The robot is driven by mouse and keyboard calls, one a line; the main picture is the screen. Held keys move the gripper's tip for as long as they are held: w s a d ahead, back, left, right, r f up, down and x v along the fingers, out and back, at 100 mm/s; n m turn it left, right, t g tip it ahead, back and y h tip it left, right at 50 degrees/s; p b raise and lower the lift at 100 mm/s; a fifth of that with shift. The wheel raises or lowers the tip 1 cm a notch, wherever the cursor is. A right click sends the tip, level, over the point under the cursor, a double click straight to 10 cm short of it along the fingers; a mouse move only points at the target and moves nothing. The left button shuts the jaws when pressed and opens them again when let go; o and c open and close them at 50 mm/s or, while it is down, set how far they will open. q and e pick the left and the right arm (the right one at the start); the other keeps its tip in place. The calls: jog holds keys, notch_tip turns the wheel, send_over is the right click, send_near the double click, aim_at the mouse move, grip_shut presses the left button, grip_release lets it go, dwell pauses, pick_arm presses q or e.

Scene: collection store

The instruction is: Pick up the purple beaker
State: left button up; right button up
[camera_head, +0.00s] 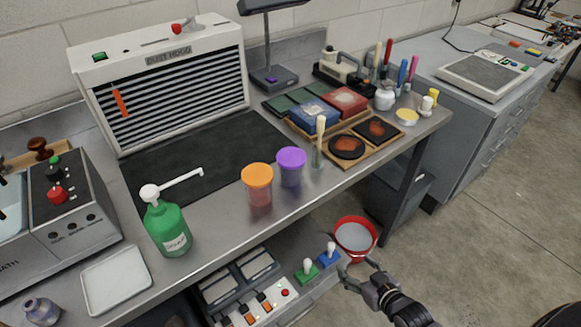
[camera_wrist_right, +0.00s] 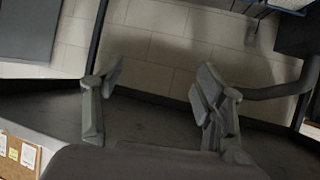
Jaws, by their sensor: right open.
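The purple beaker (camera_head: 290,168) stands upright near the front edge of the grey worktop in the head view. It has a purple top and a greyish see-through body. An orange-topped beaker (camera_head: 258,186) stands close to its left. My right gripper (camera_head: 358,274) is open and empty, in front of the bench and lower right of the purple beaker, well apart from it. In the right wrist view its two fingers (camera_wrist_right: 155,95) are spread with nothing between them, and no beaker shows there. My left gripper is not in view.
A glass jar with a brush (camera_head: 318,155) stands just right of the purple beaker. A green pump bottle (camera_head: 168,228) is farther left.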

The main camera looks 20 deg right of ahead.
aim_at(283, 151)
jog(key=w+a+r+n+t+y, duration=0.1)
jog(key=a+r+t+y, duration=0.2)
jog(key=r, duration=1.1)
jog(key=w+a+r+n+t+y, duration=0.15)
jog(key=a+r, duration=0.35)
jog(key=r, duration=1)
jog(key=shift+y, duration=0.25)
jog(key=p+x, duration=0.2)
jog(key=x, duration=0.8)
jog(key=shift+w+f+p, duration=0.15)
jog(key=shift+p, duration=0.2)
jog(key=p+x, duration=0.1)
jog(key=x, duration=0.4)
jog(key=shift+w+d, duration=0.1)
jog(key=shift+w, duration=0.5)
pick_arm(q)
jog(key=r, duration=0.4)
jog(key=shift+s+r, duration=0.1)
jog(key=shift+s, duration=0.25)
pick_arm(e)
jog(key=shift+s, duration=0.1)
jog(key=shift+c, duration=0.6)
jog(key=c, duration=0.8)
jog(key=shift+c, duration=0.3)
